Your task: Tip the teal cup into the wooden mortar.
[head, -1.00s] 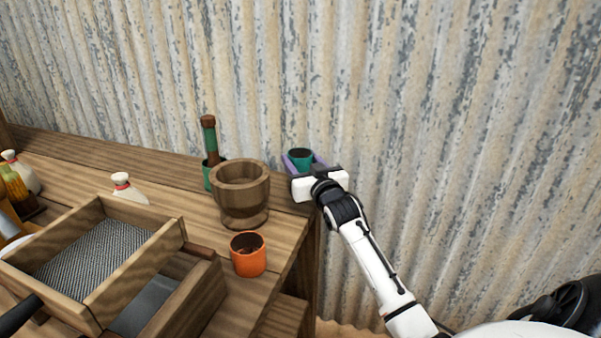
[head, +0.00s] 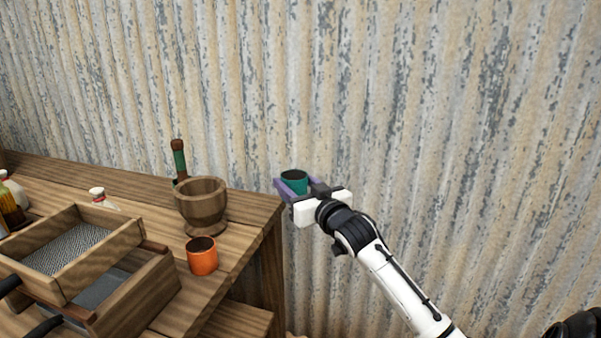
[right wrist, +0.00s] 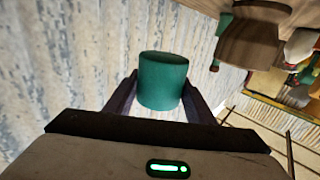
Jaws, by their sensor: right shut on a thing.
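The teal cup (head: 294,182) is held between the purple fingers of my right gripper (head: 297,188), beyond the table's right end. The right wrist view shows the cup (right wrist: 162,80) between the two fingers of the gripper (right wrist: 160,95). In the head view it looks roughly upright, with a dark inside; I cannot tell its contents. The wooden mortar (head: 203,207) stands on the table to the left of the gripper, apart from the cup. It also shows in the right wrist view (right wrist: 254,45). My left gripper is not in view.
An orange cup (head: 202,256) stands just in front of the mortar. A green-and-brown pestle-like thing (head: 179,160) stands behind it. Framed wooden sieves (head: 70,250) fill the left front of the table (head: 245,205). A corrugated wall (head: 400,110) runs along the back.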

